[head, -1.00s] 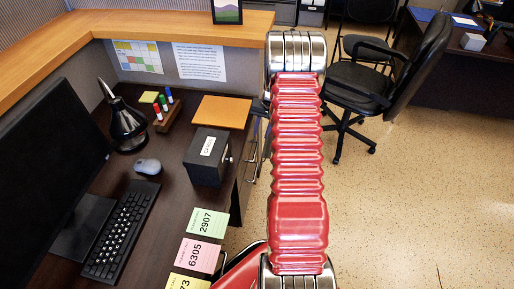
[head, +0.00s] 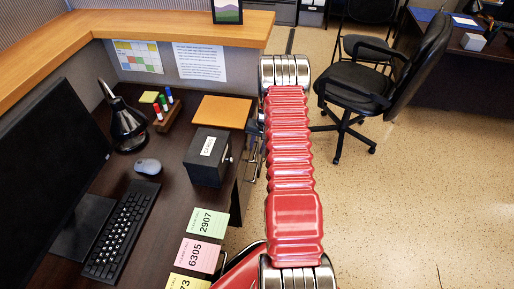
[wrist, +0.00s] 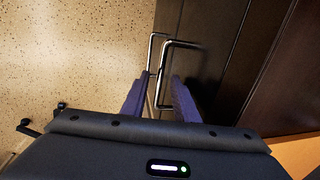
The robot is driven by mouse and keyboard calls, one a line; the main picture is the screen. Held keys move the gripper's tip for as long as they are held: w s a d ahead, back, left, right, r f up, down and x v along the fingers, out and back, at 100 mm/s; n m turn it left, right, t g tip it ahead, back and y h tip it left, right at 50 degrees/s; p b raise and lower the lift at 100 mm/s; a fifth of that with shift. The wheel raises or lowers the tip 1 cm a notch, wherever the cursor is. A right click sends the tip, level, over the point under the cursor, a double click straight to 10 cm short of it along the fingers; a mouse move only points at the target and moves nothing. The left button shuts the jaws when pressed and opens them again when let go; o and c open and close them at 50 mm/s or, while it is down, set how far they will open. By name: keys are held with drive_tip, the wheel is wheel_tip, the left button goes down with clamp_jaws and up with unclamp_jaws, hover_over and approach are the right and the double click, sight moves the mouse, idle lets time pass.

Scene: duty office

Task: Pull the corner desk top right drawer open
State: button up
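The corner desk (head: 168,205) is on the left in the head view, with its drawer fronts facing right and mostly hidden behind my arm. In the wrist view the dark drawer fronts (wrist: 220,50) stand at the upper right, with two silver bar handles. The nearer handle (wrist: 182,44) belongs to the upper drawer, and a farther handle (wrist: 152,50) shows lower down beside it. My gripper (wrist: 158,98) has its two purple fingers apart, with the nearer handle's bar between them. Contact cannot be made out. The drawer looks closed.
A black office chair (head: 370,90) stands beyond my arm. The speckled floor (head: 400,210) to the right is clear.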

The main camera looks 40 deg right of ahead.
drive_tip(key=shift+c, duration=0.2)
clamp_jaws()
idle(1.1)
